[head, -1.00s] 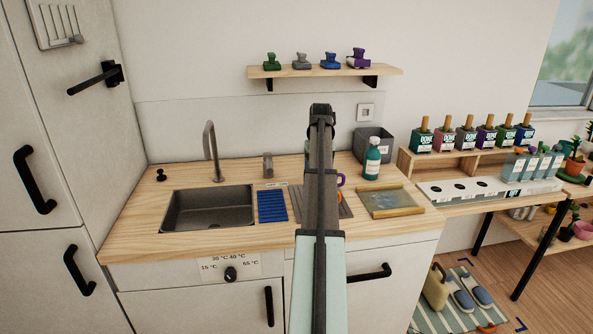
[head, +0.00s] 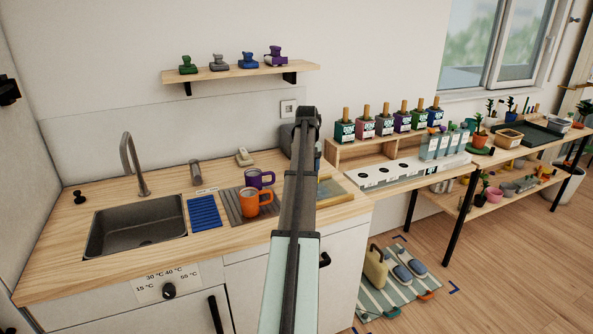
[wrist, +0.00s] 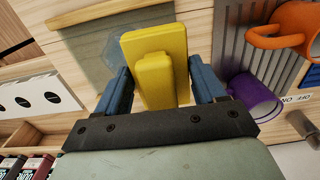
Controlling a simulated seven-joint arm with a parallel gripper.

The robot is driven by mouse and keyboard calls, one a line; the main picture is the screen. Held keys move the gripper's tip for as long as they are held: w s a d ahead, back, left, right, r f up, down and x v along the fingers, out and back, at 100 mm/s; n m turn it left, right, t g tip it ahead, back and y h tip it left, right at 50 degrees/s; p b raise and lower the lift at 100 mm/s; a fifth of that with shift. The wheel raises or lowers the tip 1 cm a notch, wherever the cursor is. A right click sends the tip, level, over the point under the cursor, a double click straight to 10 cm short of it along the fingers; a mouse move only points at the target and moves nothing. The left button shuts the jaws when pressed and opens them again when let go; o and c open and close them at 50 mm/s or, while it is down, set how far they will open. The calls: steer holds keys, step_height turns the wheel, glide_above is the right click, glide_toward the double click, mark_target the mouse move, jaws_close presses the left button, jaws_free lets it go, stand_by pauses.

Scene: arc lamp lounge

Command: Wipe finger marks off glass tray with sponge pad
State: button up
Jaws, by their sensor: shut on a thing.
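My gripper (wrist: 160,85) shows in the wrist view, its blue fingers shut on the yellow sponge pad (wrist: 157,50). The glass tray (wrist: 105,42), a grey pane in a wooden frame, lies on the counter beyond the pad at the upper left of the wrist view. A paler patch shows on its glass, partly hidden by the pad. I cannot tell whether the pad touches the tray.
A blue mat (head: 204,211) and the sink (head: 140,225) lie farther left. A white rack with holes (head: 400,173) is on the right-hand table.

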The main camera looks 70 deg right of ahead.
mark_target(327, 188)
steer(key=shift+f, duration=3.75)
steer(key=shift+s+d+f, duration=0.15)
steer(key=shift+d+f, duration=0.1)
steer(key=shift+c, duration=0.3)
steer(key=shift+s+d, duration=3.5)
steer(key=shift+w+a, duration=3.65)
steer(key=shift+a, duration=0.1)
steer(key=shift+w+d, duration=0.8)
steer(key=shift+d, duration=0.05)
steer(key=shift+s+d, duration=0.1)
steer(key=shift+d, duration=0.4)
steer(key=shift+s+d, duration=3.45)
steer(key=shift+s, duration=0.05)
steer(key=shift+w+a, duration=3.8)
steer(key=shift+a, duration=0.15)
step_height(327, 188, up, 3)
steer(key=shift+d+f, duration=0.15)
steer(key=shift+f, duration=0.05)
steer(key=shift+r, duration=2.8)
